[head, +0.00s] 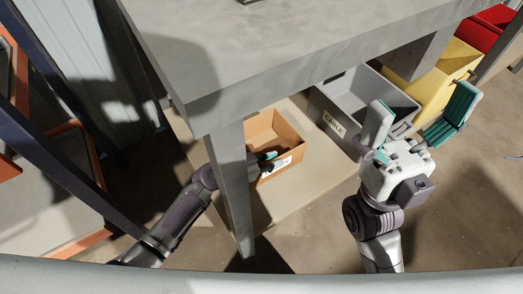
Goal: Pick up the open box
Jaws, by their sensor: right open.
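The open box (272,127) is orange-brown cardboard with a white label on its near side. It sits under the table on a pale board (300,185). My left gripper (268,156) is at the box's near wall.
A grey table (240,45) overhangs the box, and its leg (232,180) stands in front of the box's left part. A grey bin (335,122) marked CABLE, a yellow bin (432,85) and a red bin (482,32) line up to the right. Orange-edged shelving stands left.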

